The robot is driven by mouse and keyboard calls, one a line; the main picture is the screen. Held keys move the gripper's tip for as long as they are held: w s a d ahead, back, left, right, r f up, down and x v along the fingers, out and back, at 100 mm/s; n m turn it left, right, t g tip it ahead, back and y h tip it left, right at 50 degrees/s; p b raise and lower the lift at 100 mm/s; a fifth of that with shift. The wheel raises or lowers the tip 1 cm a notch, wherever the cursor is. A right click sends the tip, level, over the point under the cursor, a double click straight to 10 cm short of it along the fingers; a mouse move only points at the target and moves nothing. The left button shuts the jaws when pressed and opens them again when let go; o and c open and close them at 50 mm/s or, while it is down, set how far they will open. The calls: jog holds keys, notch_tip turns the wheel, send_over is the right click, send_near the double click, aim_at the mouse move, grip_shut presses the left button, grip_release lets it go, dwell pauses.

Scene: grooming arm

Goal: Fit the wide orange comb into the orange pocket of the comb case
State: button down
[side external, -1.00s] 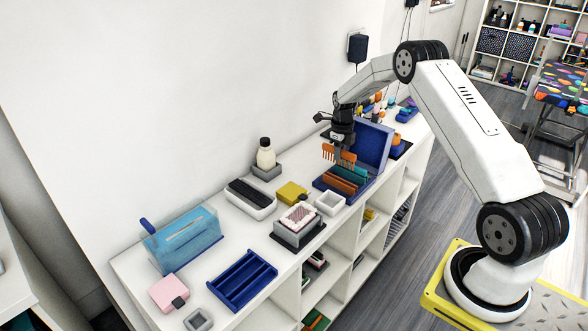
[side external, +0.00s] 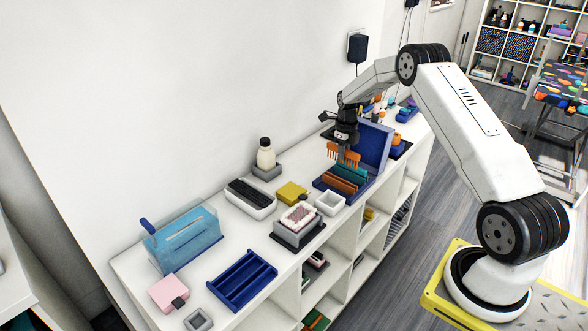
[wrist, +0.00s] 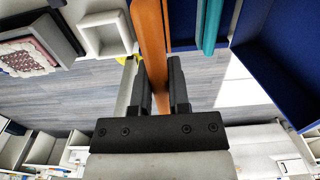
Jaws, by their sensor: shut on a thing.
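My gripper (side external: 347,146) is shut on the wide orange comb (side external: 343,156), which hangs teeth-down above the comb case. In the wrist view the comb (wrist: 151,40) is a long orange bar between my two fingers (wrist: 162,85). The comb case (side external: 334,192) is dark blue, with its lid standing open at the back right. A teal piece (side external: 352,171) and darker orange-brown pieces (side external: 340,184) show in its base, below the comb. The comb looks apart from the case. I cannot tell which part is the orange pocket.
A small white square tray (side external: 330,203) stands just left of the case. A yellow block (side external: 292,193), a grey stand with a pink-and-white brush (side external: 299,217) and a black-topped white tray (side external: 250,198) stand farther left. The wall is close behind.

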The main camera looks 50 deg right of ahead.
jog(key=shift+f, duration=2.7)
jog(key=shift+f, duration=1.95)
jog(key=c, duration=0.5)
grip_release()
jog(key=shift+r, duration=0.1)
jog(key=shift+r, duration=3.8)
